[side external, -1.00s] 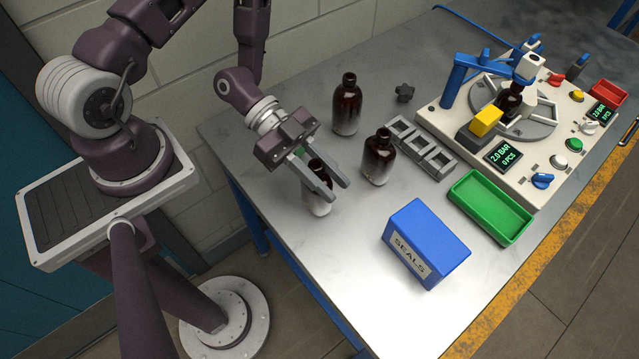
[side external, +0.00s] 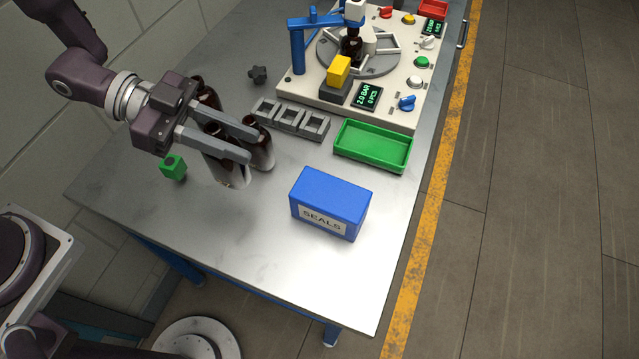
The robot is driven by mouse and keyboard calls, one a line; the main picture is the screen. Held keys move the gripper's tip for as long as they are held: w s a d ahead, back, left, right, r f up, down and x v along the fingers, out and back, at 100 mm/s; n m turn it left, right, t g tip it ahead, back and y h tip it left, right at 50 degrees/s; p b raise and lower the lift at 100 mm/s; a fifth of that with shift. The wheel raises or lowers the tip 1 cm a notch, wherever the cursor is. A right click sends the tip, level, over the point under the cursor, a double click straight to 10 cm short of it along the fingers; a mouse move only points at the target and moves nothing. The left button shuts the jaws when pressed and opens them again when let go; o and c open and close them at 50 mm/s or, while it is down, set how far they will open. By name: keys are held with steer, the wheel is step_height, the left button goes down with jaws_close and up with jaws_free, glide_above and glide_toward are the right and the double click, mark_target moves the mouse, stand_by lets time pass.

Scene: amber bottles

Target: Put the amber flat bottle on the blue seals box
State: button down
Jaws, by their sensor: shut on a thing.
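My gripper (side external: 246,143) is shut on an amber bottle (side external: 226,169) with a pale lower part, one finger on each side of it. The bottle is close to upright, its dark neck showing between the fingers. I cannot tell whether its base touches the table. The blue seals box (side external: 331,202) stands on the table to the right of the bottle and nearer the camera, its top bare and its "SEALS" label facing the camera. The gripper is up and left of the box, apart from it.
Another amber bottle (side external: 259,153) stands close to the right of the held one; a third (side external: 206,95) is behind, partly hidden. A green cube (side external: 173,167) is left. A grey rack (side external: 290,118), green tray (side external: 373,146) and machine (side external: 390,95) lie beyond. The table front is clear.

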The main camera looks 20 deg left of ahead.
steer(key=w+d+r, duration=0.2)
steer(key=d+r, duration=0.2)
steer(key=d, duration=0.4)
steer(key=w+d+r, duration=0.2)
steer(key=d+r, duration=0.2)
steer(key=d, duration=0.4)
step_height(320, 180, down, 9)
steer(key=shift+w+n+t, duration=0.15)
steer(key=shift+n+t, duration=0.15)
steer(key=shift+d, duration=0.1)
steer(key=c, duration=1.2)
jaws_free()
steer(key=shift+f, duration=0.15)
